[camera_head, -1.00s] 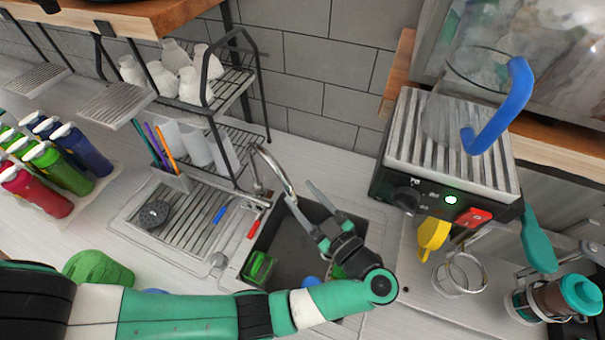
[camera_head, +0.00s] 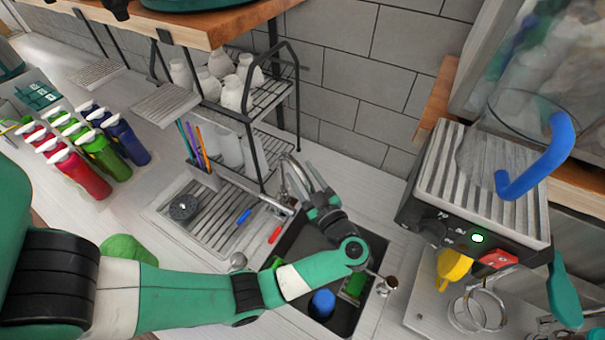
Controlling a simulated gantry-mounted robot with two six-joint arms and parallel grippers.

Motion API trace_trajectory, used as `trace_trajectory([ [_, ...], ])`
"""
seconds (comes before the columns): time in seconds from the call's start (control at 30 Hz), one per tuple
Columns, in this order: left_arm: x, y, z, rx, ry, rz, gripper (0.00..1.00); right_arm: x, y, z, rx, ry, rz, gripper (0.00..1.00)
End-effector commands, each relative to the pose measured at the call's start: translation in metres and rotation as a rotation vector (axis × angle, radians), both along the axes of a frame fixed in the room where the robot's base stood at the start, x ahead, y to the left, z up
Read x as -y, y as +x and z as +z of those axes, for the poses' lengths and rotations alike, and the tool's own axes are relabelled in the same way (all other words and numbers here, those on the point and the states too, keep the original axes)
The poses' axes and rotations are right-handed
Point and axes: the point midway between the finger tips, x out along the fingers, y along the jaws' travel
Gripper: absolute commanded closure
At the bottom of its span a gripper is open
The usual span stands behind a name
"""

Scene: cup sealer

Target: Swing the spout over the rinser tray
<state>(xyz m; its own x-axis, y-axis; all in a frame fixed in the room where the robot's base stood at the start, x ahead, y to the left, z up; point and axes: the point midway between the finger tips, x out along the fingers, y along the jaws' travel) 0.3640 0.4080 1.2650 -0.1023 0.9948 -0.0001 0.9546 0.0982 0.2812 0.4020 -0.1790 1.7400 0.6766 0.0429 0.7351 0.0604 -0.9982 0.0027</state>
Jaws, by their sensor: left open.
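The silver curved spout (camera_head: 288,172) of the tap stands at the back edge of the dark sink. The ribbed rinser tray (camera_head: 214,222) lies left of the sink, with a round black rinser (camera_head: 184,208) near its left end. My left gripper (camera_head: 311,181) is open at the spout, its fingers pointing toward the back. The fingers and spout overlap in the picture, and I cannot tell whether they touch. The gripper hides part of the spout's outer end. My right gripper is not in view.
The sink (camera_head: 290,245) holds a blue object (camera_head: 322,304) and green objects. A rack (camera_head: 268,98) with cups stands behind the tray. A pen holder (camera_head: 204,177) is at the tray's back. Coloured bottles (camera_head: 97,155) stand left. A machine (camera_head: 470,195) stands right.

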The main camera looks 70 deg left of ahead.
Motion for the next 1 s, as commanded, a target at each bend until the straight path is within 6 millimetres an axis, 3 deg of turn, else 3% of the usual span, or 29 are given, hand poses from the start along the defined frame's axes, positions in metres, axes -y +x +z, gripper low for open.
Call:
trace_trajectory([
  [0.1, 0.0002, 0.0, -0.0001, 0.0, 0.0, 0.0, 0.45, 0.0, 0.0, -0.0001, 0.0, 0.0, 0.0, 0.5],
  [0.4, 0.0005, 0.0001, 0.0, 0.0, 0.0, 0.0, 0.99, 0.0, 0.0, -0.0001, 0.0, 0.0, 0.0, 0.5],
  [1.0, 0.0006, 0.0002, 0.0002, 0.001, 0.0, 0.0, 1.0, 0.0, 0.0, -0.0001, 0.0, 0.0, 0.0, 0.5],
])
